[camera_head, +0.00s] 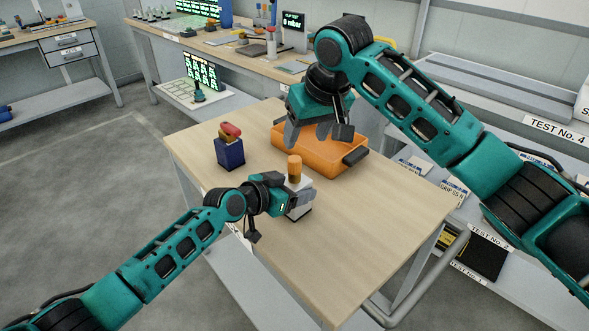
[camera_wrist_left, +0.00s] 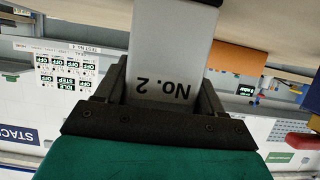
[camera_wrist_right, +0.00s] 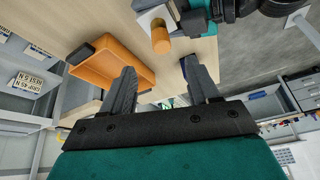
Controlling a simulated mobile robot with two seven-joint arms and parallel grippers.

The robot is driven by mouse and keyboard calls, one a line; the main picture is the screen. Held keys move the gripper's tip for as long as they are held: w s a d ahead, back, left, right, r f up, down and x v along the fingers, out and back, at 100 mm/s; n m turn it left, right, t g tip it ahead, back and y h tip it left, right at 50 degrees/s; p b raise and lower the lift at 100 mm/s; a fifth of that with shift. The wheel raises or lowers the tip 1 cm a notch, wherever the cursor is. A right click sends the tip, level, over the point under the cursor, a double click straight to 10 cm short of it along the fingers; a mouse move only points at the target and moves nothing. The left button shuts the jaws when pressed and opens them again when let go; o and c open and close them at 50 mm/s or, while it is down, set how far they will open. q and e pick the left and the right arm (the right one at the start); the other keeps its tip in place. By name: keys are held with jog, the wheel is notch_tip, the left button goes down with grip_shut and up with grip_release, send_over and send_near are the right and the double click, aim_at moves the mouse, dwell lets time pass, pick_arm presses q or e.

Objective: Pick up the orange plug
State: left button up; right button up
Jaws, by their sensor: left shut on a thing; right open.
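The orange plug (camera_head: 294,164) stands upright on top of a light grey block (camera_head: 303,207) on the wooden table. The plug also shows in the right wrist view (camera_wrist_right: 160,40), with the block (camera_wrist_right: 151,18) behind it. My left gripper (camera_head: 291,197) is shut on the block below the plug. The left wrist view shows the block (camera_wrist_left: 169,45), marked "No. 2", between the fingers. The plug is not visible there. My right gripper (camera_head: 311,135) is open and empty, above and behind the plug, over the orange tray. Its two spread fingers (camera_wrist_right: 160,70) show in the right wrist view.
The orange tray (camera_head: 344,157) with dark handles stands behind the plug. A dark blue block (camera_head: 230,154) with a red and orange piece (camera_head: 230,132) on top stands at the left. The front right of the table (camera_head: 360,230) is clear.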

aim_at(293, 160)
jog(key=a+r+m+h, duration=0.1)
jog(key=a+m+h, duration=0.3)
jog(key=m, duration=0.6)
jog(key=x, duration=1.1)
jog(key=shift+s+f, duration=0.1)
jog(key=shift+s, duration=0.3)
jog(key=shift+c, duration=0.2)
grip_shut()
